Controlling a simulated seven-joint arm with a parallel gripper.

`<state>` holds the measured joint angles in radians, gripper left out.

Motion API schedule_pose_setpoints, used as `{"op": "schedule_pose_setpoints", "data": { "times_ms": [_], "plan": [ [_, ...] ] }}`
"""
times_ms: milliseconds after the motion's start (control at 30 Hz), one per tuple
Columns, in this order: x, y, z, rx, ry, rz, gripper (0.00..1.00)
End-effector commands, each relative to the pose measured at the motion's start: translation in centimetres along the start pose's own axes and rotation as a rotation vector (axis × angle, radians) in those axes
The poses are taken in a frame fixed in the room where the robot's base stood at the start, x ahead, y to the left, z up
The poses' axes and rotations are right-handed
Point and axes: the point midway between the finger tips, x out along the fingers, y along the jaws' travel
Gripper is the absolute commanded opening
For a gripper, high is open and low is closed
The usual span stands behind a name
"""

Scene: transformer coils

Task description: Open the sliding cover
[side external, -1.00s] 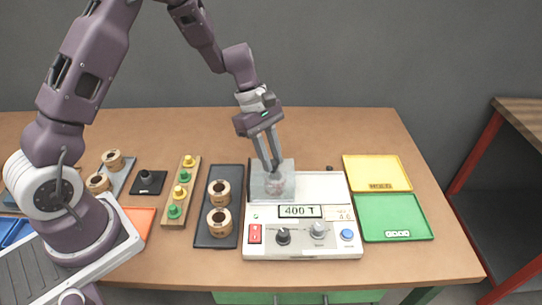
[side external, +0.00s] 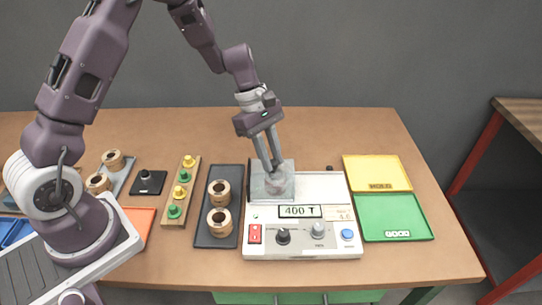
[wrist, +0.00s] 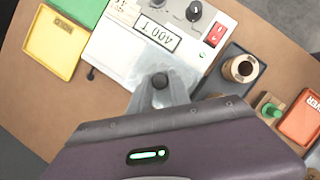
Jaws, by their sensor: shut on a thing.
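The white tester box (side external: 325,190) stands in the middle of the table, its display reading "400 T". The sliding cover (side external: 286,192), a clear greyish square, lies over the back left of its top. My gripper (side external: 274,168) points down onto the cover, its two fingers close together. In the wrist view, a dark round knob (wrist: 160,81) sits between the fingertips, and the gripper is shut on it. What lies under the cover is mostly hidden by the fingers and the cover.
A black tray (side external: 212,239) with two copper coils stands close left of the box. A yellow tray (side external: 376,172) and a green tray (side external: 394,217) lie to the right. A wooden strip (side external: 169,211) with yellow and green knobs is further left.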

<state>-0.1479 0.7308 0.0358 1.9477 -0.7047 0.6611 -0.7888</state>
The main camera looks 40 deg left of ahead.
Motion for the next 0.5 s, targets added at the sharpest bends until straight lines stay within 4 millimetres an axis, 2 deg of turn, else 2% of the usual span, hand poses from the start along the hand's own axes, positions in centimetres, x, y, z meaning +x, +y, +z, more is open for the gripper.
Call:
{"op": "schedule_pose_setpoints", "data": {
  "times_ms": [500],
  "plan": [
    [0.02,0.4,0.28,0.001,-0.001,0.003,0.0]
  ]
}}
